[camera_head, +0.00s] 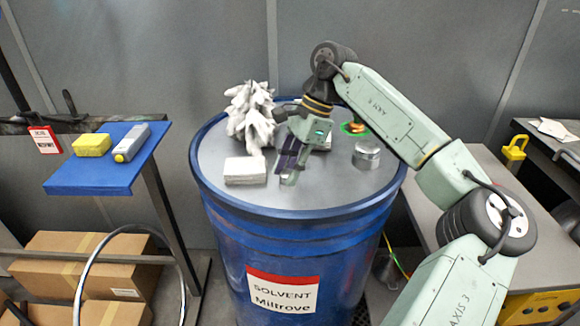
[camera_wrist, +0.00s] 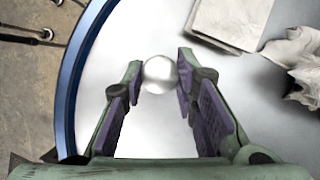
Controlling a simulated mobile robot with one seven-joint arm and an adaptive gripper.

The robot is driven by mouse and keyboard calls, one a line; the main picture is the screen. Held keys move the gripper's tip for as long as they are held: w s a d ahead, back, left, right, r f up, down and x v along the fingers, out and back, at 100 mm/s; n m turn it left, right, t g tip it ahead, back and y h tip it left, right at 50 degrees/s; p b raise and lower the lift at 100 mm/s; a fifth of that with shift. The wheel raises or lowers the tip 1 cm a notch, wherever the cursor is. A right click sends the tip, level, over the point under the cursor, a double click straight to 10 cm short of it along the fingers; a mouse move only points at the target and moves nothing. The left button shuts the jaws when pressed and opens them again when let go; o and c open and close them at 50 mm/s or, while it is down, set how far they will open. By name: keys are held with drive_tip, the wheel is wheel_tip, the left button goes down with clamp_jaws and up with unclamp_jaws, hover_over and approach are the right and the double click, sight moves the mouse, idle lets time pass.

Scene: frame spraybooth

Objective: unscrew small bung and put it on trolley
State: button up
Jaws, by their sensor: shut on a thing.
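The blue solvent drum (camera_head: 295,240) has a pale grey lid. My gripper (camera_head: 289,172) points down over the middle of the lid. In the wrist view, my gripper (camera_wrist: 162,78) is shut on a round, shiny silver piece, the small bung (camera_wrist: 160,74), which sits between the fingertips.
Cardboard boxes (camera_head: 85,262) lie below.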

drive_tip(key=n+g, duration=0.1)
drive_tip(key=n, duration=0.3)
drive_tip(key=shift+a+h, duration=0.15)
drive_tip(key=shift+h, duration=0.25)
drive_tip(key=shift+n+g, duration=0.3)
drive_tip(key=shift+n, duration=0.1)
drive_tip(key=n+h, duration=0.1)
drive_tip(key=n, duration=0.1)
drive_tip(key=n+g, duration=0.1)
drive_tip(key=n, duration=0.1)
drive_tip(key=shift+w+h, duration=0.1)
drive_tip(key=shift+h, duration=0.3)
drive_tip(key=o, duration=0.8)
drive_tip(key=shift+c, duration=0.2)
